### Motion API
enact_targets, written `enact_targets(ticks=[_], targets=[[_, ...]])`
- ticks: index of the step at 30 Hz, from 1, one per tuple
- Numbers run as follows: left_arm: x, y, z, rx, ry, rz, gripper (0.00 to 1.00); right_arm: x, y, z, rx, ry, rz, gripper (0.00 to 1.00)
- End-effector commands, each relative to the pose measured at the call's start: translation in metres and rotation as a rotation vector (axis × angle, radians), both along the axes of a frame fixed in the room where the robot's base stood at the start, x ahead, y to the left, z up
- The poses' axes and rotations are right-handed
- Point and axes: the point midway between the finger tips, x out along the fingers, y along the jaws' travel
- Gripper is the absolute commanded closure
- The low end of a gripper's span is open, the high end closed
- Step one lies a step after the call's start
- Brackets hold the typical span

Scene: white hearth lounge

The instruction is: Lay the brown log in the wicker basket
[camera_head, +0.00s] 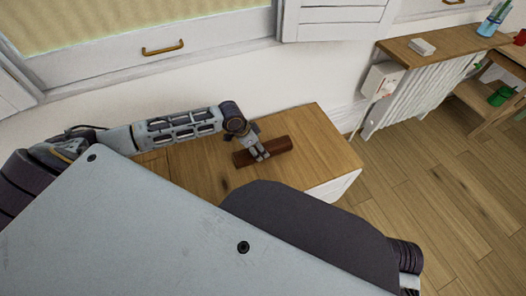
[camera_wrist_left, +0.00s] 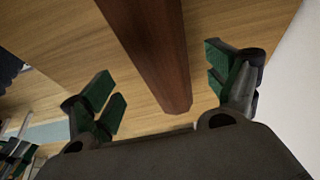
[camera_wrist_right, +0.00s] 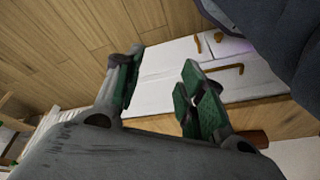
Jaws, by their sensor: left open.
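The brown log (camera_head: 278,146) lies on the wooden top of a white cabinet in the head view. My left gripper (camera_head: 261,156) is over the log's middle. In the left wrist view the log (camera_wrist_left: 152,45) runs between the open fingers of my left gripper (camera_wrist_left: 160,75), with a visible gap on both sides. My right gripper (camera_wrist_right: 162,80) is open and empty in the right wrist view, in front of the cabinet; the head view does not show it. A red-brown end, apparently the log's (camera_wrist_right: 256,138), shows there too. No wicker basket is visible in any view.
The cabinet top (camera_head: 315,135) is clear right of the log. The white cabinet front (camera_wrist_right: 165,72) has brass handles. A radiator (camera_head: 415,98) under a wooden shelf (camera_head: 445,45) stands right, beyond open plank floor (camera_head: 430,185). A shutter is on the wall behind.

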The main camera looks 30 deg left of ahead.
Motion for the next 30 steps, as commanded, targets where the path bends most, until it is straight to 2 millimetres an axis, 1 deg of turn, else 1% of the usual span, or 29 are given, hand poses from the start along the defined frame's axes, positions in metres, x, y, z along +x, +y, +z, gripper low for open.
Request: enact_targets(ticks=[8, 12, 14, 17, 18, 20, 24, 30], targets=[[0.004, -0.003, -0.011, -0.001, -0.001, 0.001, 0.12, 0.001, 0.001, -0.001, 0.005, -0.007, 0.000, 0.60], [0.008, -0.005, -0.021, -0.001, 0.001, 0.000, 0.12, 0.005, 0.003, 0.012, 0.019, -0.041, 0.002, 0.60], [0.009, -0.006, -0.026, -0.001, 0.001, 0.000, 0.12, 0.008, 0.005, 0.013, 0.030, -0.058, 0.002, 0.60], [0.012, -0.008, -0.033, -0.001, 0.001, 0.000, 0.12, 0.006, 0.008, 0.005, 0.043, -0.062, 0.004, 0.60], [0.013, -0.009, -0.037, -0.001, 0.001, 0.000, 0.12, 0.002, 0.010, -0.006, 0.046, -0.056, 0.006, 0.60], [0.014, -0.010, -0.041, 0.000, 0.000, 0.000, 0.12, 0.001, 0.011, -0.014, 0.053, -0.059, 0.005, 0.60], [0.017, -0.011, -0.047, 0.001, -0.001, 0.000, 0.12, 0.004, 0.014, -0.019, 0.066, -0.073, 0.002, 0.60], [0.017, -0.012, -0.048, 0.000, 0.000, -0.001, 0.12, 0.006, 0.014, -0.020, 0.070, -0.079, 0.000, 0.60]])
